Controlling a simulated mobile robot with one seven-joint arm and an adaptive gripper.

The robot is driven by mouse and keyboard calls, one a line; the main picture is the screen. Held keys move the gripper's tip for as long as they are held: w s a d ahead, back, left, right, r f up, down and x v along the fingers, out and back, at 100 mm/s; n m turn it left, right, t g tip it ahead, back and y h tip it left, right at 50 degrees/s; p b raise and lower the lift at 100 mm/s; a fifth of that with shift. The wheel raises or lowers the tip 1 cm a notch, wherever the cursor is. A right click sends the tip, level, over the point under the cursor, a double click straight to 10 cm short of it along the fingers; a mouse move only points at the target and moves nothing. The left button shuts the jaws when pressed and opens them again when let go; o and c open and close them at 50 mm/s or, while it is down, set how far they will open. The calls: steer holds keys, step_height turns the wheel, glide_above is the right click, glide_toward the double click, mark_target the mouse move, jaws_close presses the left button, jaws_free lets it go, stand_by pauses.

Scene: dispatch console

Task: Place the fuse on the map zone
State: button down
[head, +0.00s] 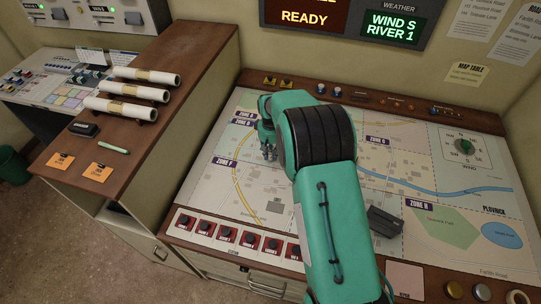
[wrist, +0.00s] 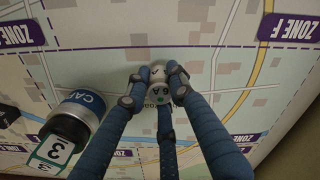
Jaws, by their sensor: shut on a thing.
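My gripper (wrist: 160,82) has its blue fingers closed around a small pale cylinder, the fuse (wrist: 157,76), with dark lettering that reads like "6A". It is over the printed map (wrist: 110,25), close to the surface; I cannot tell whether the fuse touches it. The wrist view shows a "ZONE F" label (wrist: 290,27) at upper right and another zone label (wrist: 22,33) at upper left.
A dark-ended canister (wrist: 72,118) with a blue band and a "3" tag is left of my fingers in the wrist view. A dark box (head: 384,222) sits on the map at right. Red switches (head: 229,237) line the front edge. Rolled papers (head: 140,90) lie on the left cabinet.

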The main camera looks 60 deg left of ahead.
mark_target(270, 151)
steer(key=shift+f, duration=0.55)
steer(key=shift+f, duration=0.15)
steer(key=c, duration=1.5)
jaws_free()
steer(key=shift+r, duration=6.15)
